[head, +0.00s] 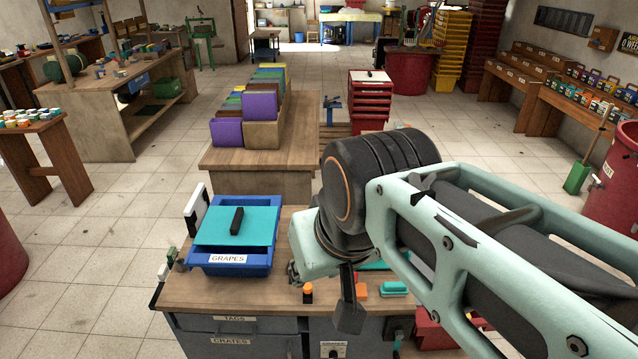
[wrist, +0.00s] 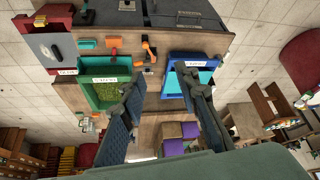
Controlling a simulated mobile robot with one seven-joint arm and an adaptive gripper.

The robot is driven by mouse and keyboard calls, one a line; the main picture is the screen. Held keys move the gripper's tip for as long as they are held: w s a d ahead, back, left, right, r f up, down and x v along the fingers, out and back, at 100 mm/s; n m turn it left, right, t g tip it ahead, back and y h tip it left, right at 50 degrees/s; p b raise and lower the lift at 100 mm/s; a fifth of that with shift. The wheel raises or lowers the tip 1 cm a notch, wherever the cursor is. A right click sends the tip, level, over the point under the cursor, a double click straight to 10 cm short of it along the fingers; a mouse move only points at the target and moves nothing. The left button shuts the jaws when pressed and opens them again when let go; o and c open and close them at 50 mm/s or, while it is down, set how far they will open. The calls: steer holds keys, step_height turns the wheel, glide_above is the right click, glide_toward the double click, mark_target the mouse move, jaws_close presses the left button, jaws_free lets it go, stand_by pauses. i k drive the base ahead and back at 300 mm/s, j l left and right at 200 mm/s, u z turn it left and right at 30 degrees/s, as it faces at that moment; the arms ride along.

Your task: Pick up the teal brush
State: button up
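The teal brush (head: 393,289) lies on the wooden bench top near its front edge, right of an orange block-like item (head: 360,291). In the wrist view the teal brush (wrist: 87,44) shows at the upper left, beside the orange item (wrist: 110,41). My gripper (wrist: 162,105) is open, with its two dark fingers wide apart and nothing between them. In the head view one dark finger hangs over the bench's front edge, left of the brush; the rest is hidden by my arm. The brush is apart from the fingers.
The wrist view shows a green crate (wrist: 86,95) with green contents and a red crate (wrist: 66,44). An orange-topped item (head: 308,289) stands near the front edge.

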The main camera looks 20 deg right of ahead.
mark_target(389, 288)
steer(key=z, duration=1.1)
steer(key=i+z, duration=0.1)
steer(key=i, duration=0.15)
